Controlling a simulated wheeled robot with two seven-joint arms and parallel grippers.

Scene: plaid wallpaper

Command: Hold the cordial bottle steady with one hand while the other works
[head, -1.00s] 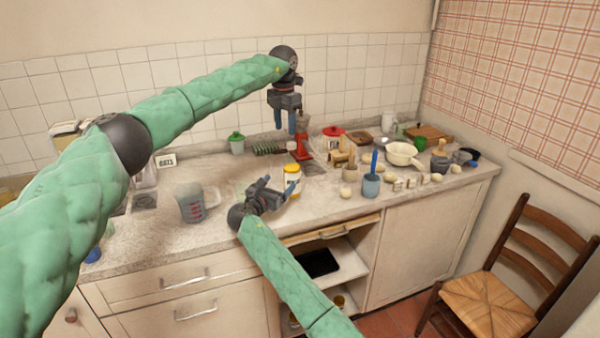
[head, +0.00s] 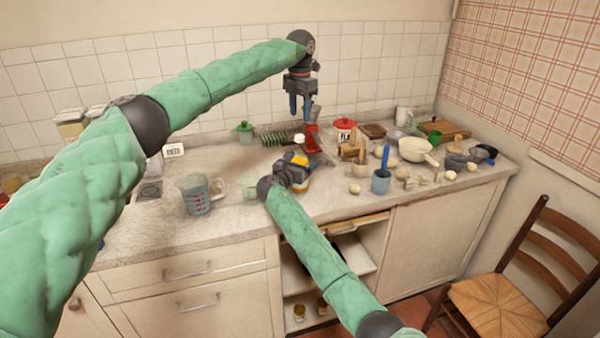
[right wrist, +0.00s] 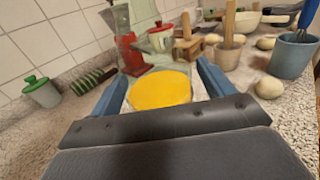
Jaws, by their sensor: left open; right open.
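My left gripper (head: 300,108) is open and empty, pointing down above and behind the container, close to a red stand-like device (head: 312,138).
A measuring jug (head: 198,194) stands left on the counter. A blue-grey cup (head: 381,181) with a blue-handled tool, wooden pieces, a white pan (head: 415,150) and several small pale items crowd the right. A green-lidded jar (head: 245,132) is behind. The counter between jug and jar is mostly clear.

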